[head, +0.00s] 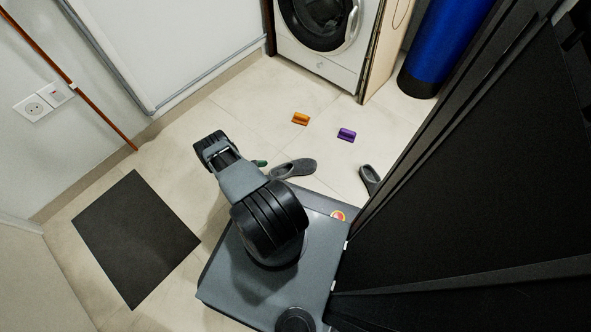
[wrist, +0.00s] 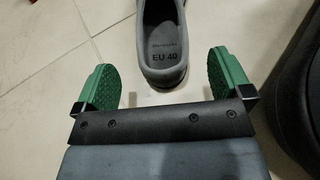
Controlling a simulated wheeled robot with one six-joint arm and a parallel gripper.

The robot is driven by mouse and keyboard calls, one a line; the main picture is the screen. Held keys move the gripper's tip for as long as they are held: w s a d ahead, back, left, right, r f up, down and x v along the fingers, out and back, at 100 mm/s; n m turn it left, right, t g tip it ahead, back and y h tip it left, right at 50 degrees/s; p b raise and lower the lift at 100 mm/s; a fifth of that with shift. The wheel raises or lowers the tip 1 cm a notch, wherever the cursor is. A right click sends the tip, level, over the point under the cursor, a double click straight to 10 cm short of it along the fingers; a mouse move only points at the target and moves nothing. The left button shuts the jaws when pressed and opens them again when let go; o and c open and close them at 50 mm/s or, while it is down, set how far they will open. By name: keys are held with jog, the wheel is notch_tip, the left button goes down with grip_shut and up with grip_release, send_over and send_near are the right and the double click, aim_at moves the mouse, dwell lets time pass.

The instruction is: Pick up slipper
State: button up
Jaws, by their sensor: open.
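A grey slipper (head: 293,168) lies on the tiled floor just beyond the front of my base in the head view. In the wrist view the slipper (wrist: 162,52) is at the top centre, its rounded end towards me and the print "EU 40" on its insole. A second grey slipper (head: 370,178) lies further right, partly hidden by the black panel. The slipper's near end lies between and just ahead of the fingertips. In the head view my arm hides most of the gripper.
An orange object (head: 300,119) and a purple object (head: 346,134) lie on the floor beyond the slippers. A washing machine (head: 327,40) and a blue cylinder (head: 446,45) stand at the back. A dark mat (head: 136,238) lies left. A tall black panel (head: 480,190) blocks the right.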

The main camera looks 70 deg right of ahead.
jog(key=shift+b+x, duration=0.75)
jog(key=shift+x, duration=1.95)
jog(key=shift+a, duration=0.1)
jog(key=shift+c, duration=0.4)
jog(key=c, duration=0.9)
jog(key=shift+r, duration=0.1)
jog(key=shift+c, duration=0.2)
